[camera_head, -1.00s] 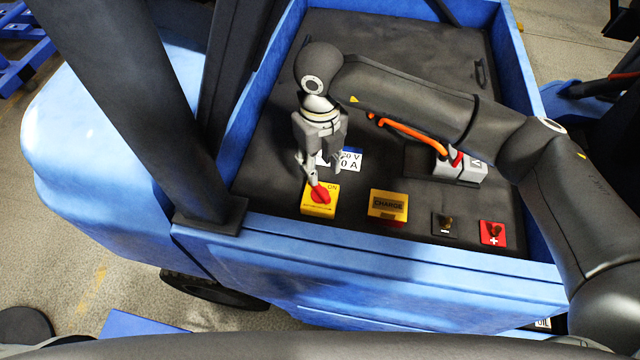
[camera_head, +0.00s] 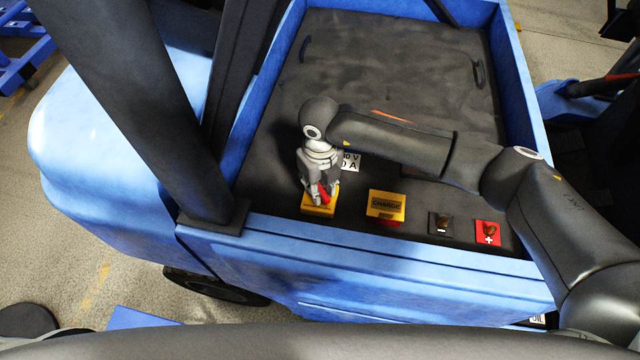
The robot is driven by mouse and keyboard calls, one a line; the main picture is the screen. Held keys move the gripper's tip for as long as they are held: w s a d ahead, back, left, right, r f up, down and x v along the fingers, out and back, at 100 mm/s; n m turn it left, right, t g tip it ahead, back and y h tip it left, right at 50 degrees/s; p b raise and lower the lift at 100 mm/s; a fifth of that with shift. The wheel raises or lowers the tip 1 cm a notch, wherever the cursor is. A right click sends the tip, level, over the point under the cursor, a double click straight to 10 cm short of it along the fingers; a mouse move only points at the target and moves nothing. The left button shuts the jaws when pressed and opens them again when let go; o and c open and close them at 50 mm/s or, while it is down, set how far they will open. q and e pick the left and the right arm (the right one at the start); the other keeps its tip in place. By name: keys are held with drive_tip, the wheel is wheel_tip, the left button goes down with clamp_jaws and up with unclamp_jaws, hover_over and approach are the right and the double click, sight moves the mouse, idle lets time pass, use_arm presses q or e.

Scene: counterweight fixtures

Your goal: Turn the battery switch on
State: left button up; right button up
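The battery switch is a yellow block (camera_head: 318,209) with a red knob (camera_head: 323,196), on the dark panel at the front left of the blue vehicle. My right gripper (camera_head: 321,194) points down over it, its fingers beside the red knob. Red shows between the fingertips. I cannot tell whether the fingers press on the knob or only stand around it. The gripper hides most of the knob and the switch's "ON" marking, so the knob's setting is not readable. My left gripper is not in view.
A yellow "CHARGE" block (camera_head: 386,206), a black minus terminal (camera_head: 440,223) and a red plus terminal (camera_head: 488,233) stand in a row to the right. A white rating label (camera_head: 351,162) lies partly behind the gripper. A dark post (camera_head: 150,110) rises close at the left.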

clamp_jaws()
drive_tip(key=m+b, duration=0.2)
drive_tip(key=m, duration=0.1)
drive_tip(key=shift+f+m, duration=0.1)
drive_tip(key=shift+m, duration=0.2)
drive_tip(key=m+b, duration=0.2)
drive_tip(key=m, duration=0.2)
drive_tip(key=shift+m, duration=0.3)
drive_tip(key=m+b, duration=0.2)
drive_tip(key=m, duration=0.2)
drive_tip(key=shift+m, duration=0.3)
drive_tip(key=m, duration=0.5)
drive_tip(key=shift+b, duration=0.4)
